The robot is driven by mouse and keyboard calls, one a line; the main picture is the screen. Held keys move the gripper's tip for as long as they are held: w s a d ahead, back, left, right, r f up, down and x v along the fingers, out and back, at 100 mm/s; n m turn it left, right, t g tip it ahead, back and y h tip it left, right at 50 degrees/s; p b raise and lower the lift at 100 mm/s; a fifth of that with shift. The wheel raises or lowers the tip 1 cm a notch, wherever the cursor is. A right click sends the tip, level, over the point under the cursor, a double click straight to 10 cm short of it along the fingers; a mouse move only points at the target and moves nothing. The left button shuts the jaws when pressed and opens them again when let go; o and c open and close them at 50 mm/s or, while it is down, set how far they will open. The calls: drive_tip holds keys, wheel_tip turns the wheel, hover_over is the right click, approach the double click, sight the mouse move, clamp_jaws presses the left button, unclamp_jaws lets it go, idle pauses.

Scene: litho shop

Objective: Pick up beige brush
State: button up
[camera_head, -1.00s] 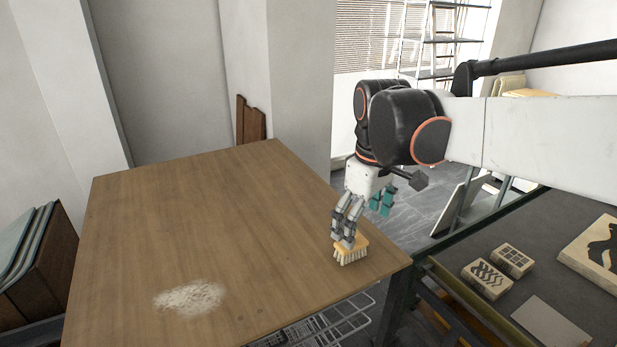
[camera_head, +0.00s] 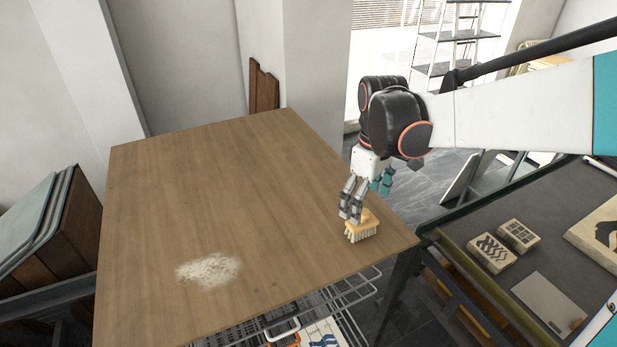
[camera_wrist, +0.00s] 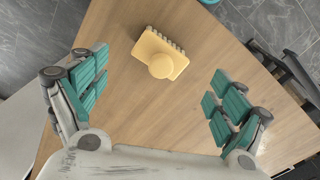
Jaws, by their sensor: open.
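The beige brush (camera_head: 362,229) sits on the wooden table near its right corner, bristles down, with a yellow-beige block on top. In the wrist view the brush (camera_wrist: 160,56) shows its round knob and a row of bristles along one edge. It lies ahead of and between the spread fingers. My gripper (camera_head: 364,199) is above and just behind the brush, pointing down. In the wrist view my gripper (camera_wrist: 160,100) is open with teal pads apart and nothing between them. I cannot tell whether any finger touches the brush.
The wooden table (camera_head: 150,200) is mostly clear, with a pale powder patch (camera_head: 208,270) at the front. To the right, a dark bench (camera_head: 480,215) holds carved blocks (camera_head: 491,254) and a flat card (camera_head: 548,302). Racked boards (camera_head: 40,235) stand at the left.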

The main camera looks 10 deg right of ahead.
sight(364, 211)
drive_tip(key=shift+s+f+p, duration=0.1)
drive_tip(key=shift+f+p, duration=0.25)
drive_tip(key=shift+f, duration=2.35)
drive_tip(key=c, duration=1.2)
